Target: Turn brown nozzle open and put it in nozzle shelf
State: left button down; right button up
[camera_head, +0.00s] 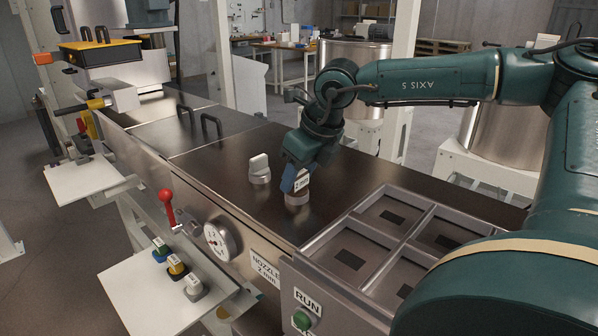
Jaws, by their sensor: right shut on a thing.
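The nozzle, with a brownish round base (297,198) and a pale labelled top, stands on the dark top of the machine. My right gripper (296,182) points down from above and is shut on its upper part, which the blue fingers partly hide. A white shelf (135,296) juts out from the machine's front at the lower left. It bears small labelled nozzles: one blue and green (160,250), one yellow and dark (177,268), one grey (194,287). My left gripper is not in view.
A pale knob (260,169) stands on the machine top left of my gripper. A divided metal tray (330,236) lies to the right. A red-handled lever (167,203), a dial (217,241) and a green RUN button (302,320) are on the front. Black handles (211,124) rise behind.

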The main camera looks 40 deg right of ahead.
jog(key=n+y+p, duration=0.1)
jog(key=n, duration=0.2)
jog(key=shift+d+r+p, duration=0.15)
jog(key=shift+p, duration=0.15)
jog(key=shift+n+g+y, duration=0.4)
jog(key=shift+n, duration=0.5)
jog(key=shift+n, duration=0.3)
jog(key=shift+w+n+g+y+p, duration=0.1)
jog(key=shift+n+g+y+p, duration=0.25)
jog(key=shift+n, duration=0.65)
jog(key=n, duration=0.1)
jog(key=n+g, duration=0.1)
jog(key=n, duration=0.1)
jog(key=shift+w+d+f+y+b, duration=0.1)
jog(key=shift+f+y+b, duration=0.1)
jog(key=shift+y+b, duration=0.15)
jog(key=shift+n, duration=0.4)
